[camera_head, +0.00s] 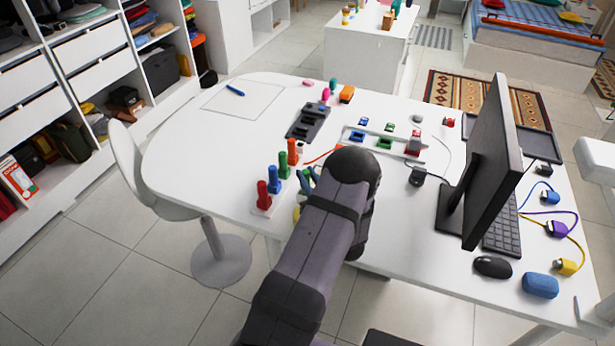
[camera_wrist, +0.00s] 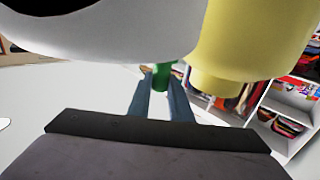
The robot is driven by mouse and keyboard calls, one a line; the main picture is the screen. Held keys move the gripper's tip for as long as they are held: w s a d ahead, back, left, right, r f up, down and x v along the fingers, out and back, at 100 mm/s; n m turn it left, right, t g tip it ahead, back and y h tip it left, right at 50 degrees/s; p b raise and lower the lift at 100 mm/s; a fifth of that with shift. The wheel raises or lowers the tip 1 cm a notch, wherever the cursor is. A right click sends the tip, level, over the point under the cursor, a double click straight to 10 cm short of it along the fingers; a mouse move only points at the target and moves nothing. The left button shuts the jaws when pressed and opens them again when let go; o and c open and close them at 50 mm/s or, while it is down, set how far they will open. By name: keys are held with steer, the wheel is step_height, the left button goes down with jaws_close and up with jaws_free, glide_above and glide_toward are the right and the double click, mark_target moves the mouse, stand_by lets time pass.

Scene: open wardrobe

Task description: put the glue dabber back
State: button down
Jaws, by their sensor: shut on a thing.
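In the wrist view, my gripper (camera_wrist: 163,82) is shut on a small green thing (camera_wrist: 161,72), of which only a short part shows. It may be the glue dabber, but I cannot tell its full shape. A large white rounded body (camera_wrist: 100,35) and a yellow cylinder (camera_wrist: 240,45) hang very close to the camera and hide much around the fingertips. In the head view my arm covers most of the gripper and what it holds. A little of a yellow thing (camera_head: 297,213) shows at the arm's left side.
On the white table (camera_head: 200,150), a rack with red (camera_head: 263,196), blue (camera_head: 275,181) and green (camera_head: 284,166) upright pieces stands left of my arm. A dark tray (camera_head: 308,122) lies behind it. A monitor (camera_head: 490,160) stands at right. The table's left part is mostly clear.

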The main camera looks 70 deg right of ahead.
steer(key=c, duration=1.6)
jaws_free()
steer(key=shift+f, duration=0.1)
steer(key=shift+b+v, duration=1.4)
steer(key=shift+v, duration=2.4)
steer(key=shift+d+r, duration=0.1)
steer(key=shift+r, duration=0.15)
